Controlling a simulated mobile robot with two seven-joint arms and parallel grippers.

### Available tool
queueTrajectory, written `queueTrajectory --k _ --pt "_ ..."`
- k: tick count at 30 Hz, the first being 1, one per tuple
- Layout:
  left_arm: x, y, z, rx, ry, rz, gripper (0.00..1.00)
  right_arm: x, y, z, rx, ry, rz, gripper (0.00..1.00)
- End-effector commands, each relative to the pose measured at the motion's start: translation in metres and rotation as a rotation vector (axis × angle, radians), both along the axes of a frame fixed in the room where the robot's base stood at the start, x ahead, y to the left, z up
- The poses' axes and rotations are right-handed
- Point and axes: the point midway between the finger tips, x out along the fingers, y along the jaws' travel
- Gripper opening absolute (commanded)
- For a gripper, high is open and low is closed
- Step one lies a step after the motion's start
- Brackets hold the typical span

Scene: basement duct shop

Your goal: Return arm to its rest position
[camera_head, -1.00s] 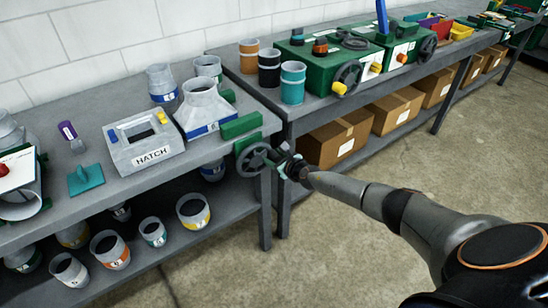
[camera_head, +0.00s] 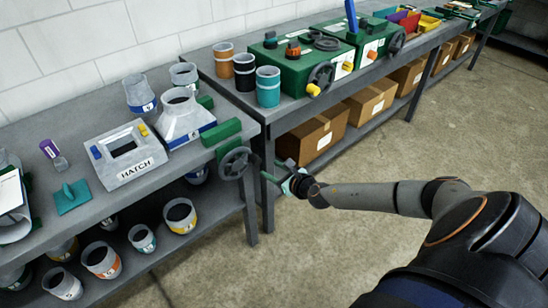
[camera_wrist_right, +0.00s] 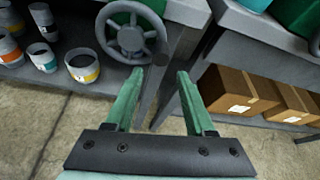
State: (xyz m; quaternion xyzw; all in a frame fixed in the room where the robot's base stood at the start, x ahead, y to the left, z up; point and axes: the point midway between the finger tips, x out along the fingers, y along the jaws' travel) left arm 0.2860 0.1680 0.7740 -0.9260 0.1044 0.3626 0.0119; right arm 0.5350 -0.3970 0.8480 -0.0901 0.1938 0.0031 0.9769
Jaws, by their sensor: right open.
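My right arm reaches in from the lower right. Its right gripper (camera_head: 272,170) has green fingers, which also show in the wrist view (camera_wrist_right: 158,76). The fingers are apart with nothing between them. The gripper is in front of the gap between two benches, just right of a grey handwheel (camera_head: 234,163). In the wrist view the handwheel (camera_wrist_right: 132,33) lies beyond the fingertips, apart from them. The handwheel is on the front edge of the left bench, below a green block (camera_head: 221,132). My left gripper is not in view.
The left bench (camera_head: 105,207) holds a hatch box (camera_head: 127,170) and duct fittings; several collars stand on its lower shelf. The right bench holds green machines (camera_head: 291,69) and cups, with cardboard boxes (camera_head: 312,137) beneath. The concrete floor (camera_head: 420,150) in front is clear.

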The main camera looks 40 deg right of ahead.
Motion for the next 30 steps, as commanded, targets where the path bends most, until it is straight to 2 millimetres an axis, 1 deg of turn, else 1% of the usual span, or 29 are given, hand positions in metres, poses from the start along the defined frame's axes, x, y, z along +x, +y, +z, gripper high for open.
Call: queueTrajectory --k 4,18,20,21,23,26,27,29,30 --pt "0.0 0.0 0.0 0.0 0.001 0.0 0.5 -0.004 0.001 0.001 0.0 0.001 0.001 0.54" --pt "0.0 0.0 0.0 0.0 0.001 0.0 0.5 -0.003 0.0 0.001 0.0 0.001 0.001 0.54" --pt "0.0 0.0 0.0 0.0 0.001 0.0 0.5 -0.004 0.002 0.0 0.009 0.002 -0.001 0.54" --pt "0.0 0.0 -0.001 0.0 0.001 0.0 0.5 -0.006 0.007 -0.003 0.033 0.006 -0.006 0.54" --pt "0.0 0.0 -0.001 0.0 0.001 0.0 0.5 -0.012 0.019 -0.011 0.11 0.02 -0.027 0.54" --pt "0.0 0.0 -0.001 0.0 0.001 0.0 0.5 -0.032 0.059 -0.033 0.37 0.068 -0.107 0.54" --pt "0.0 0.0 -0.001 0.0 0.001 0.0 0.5 -0.045 0.08 -0.043 0.523 0.098 -0.162 0.54" --pt "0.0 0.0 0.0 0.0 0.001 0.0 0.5 -0.068 0.116 -0.059 0.792 0.152 -0.274 0.54" --pt "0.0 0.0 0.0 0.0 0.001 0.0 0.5 -0.085 0.138 -0.067 0.977 0.19 -0.364 0.54"
